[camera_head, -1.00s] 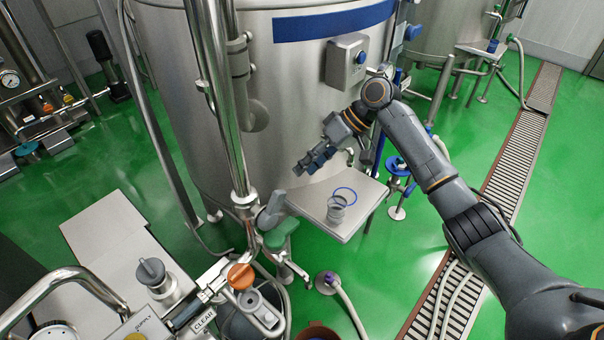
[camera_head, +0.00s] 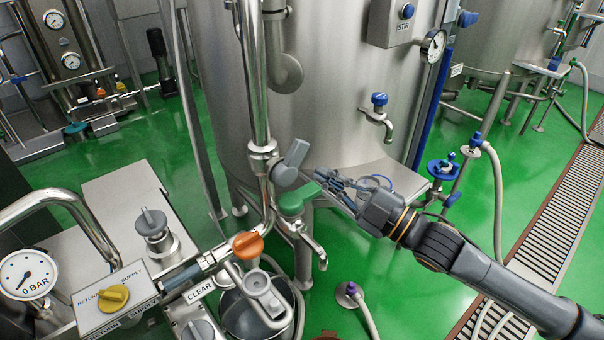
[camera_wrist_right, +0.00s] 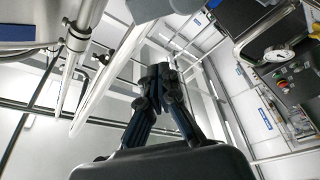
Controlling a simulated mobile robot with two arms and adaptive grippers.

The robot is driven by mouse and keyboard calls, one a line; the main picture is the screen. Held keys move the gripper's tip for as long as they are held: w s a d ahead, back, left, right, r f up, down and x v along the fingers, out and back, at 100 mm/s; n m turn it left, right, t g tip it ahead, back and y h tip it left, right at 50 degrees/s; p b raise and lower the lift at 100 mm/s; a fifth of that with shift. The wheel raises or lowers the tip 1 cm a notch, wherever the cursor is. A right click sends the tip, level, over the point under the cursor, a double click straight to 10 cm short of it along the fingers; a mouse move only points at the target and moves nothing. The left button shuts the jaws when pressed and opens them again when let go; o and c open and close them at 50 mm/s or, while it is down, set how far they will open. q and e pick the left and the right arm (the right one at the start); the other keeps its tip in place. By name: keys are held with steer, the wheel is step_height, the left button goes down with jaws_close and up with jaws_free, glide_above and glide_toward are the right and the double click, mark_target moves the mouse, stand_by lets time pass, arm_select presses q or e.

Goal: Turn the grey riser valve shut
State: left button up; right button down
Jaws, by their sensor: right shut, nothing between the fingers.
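The grey riser valve (camera_head: 290,166) sits on the vertical steel riser pipe in front of the tank. Its grey lever slants up and to the right from the pipe. My right gripper (camera_head: 322,178) is shut and empty, just right of and slightly below the lever. A small gap seems to lie between them; contact cannot be told for sure. The shut fingers (camera_wrist_right: 157,88) also show in the right wrist view, with a blurred grey rounded part above them, perhaps the lever. My left gripper is not in view.
A green valve handle (camera_head: 297,201) sits close below the grey lever. An orange knob (camera_head: 248,245) and a yellow knob (camera_head: 113,297) are lower left. A small tap (camera_head: 379,115) juts from the tank (camera_head: 330,90) above my right arm. A steel shelf lies behind the gripper.

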step_height(320, 180, up, 2)
steer(key=p, duration=0.3)
glide_above(291, 164)
steer(key=s+a, duration=0.1)
steer(key=s, duration=0.2)
steer(key=shift+w+d+f+p, duration=0.4)
steer(key=shift+w+d+f, duration=0.6)
steer(key=shift+d+f, duration=0.15)
